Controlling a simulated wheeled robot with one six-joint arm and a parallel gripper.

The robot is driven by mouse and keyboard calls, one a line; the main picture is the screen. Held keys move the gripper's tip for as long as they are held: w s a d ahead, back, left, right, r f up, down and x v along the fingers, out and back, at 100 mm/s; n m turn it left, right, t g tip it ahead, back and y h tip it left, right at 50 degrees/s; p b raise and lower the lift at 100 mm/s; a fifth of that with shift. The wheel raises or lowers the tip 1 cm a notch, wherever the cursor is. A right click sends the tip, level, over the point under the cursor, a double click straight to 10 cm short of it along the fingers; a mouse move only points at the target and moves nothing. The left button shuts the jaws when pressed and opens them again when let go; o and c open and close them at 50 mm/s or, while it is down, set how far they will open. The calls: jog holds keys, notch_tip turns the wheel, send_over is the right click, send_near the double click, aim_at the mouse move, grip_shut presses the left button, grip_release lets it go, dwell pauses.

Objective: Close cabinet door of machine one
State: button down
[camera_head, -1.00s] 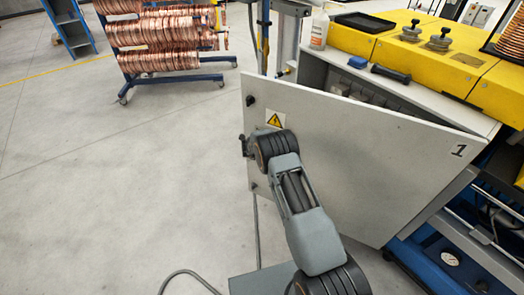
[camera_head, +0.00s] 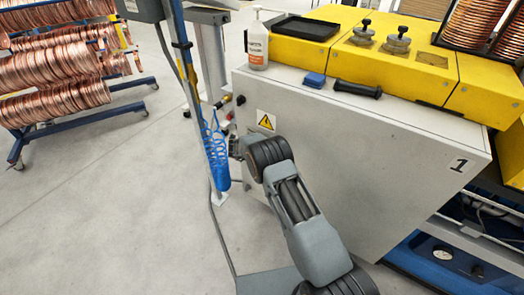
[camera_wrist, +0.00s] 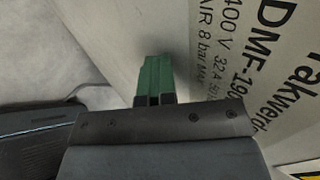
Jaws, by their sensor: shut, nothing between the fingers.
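The pale grey cabinet door (camera_head: 385,185) of machine one bears a black "1" at upper right and a yellow warning sign at upper left. It lies along the cabinet's front, with no gap visible along the top edge. Part of its left side is hidden by my arm. My gripper (camera_head: 234,147) is at the door's left side, below the warning sign. In the wrist view its green fingertips (camera_wrist: 155,75) are shut and empty, close against the pale door panel (camera_wrist: 120,30) with black print. I cannot tell whether they touch it.
A post with a coiled blue hose (camera_head: 215,155) stands left of my gripper. The copper coil rack (camera_head: 60,80) is farther left; the floor between is clear.

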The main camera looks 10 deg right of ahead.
jog(key=shift+w+d+r, duration=0.45)
jog(key=shift+d, duration=0.15)
jog(key=shift+a, duration=0.15)
jog(key=s+a+r, duration=0.5)
jog(key=s+a, duration=0.3)
jog(key=s, duration=0.1)
jog(key=shift+a+r, duration=0.4)
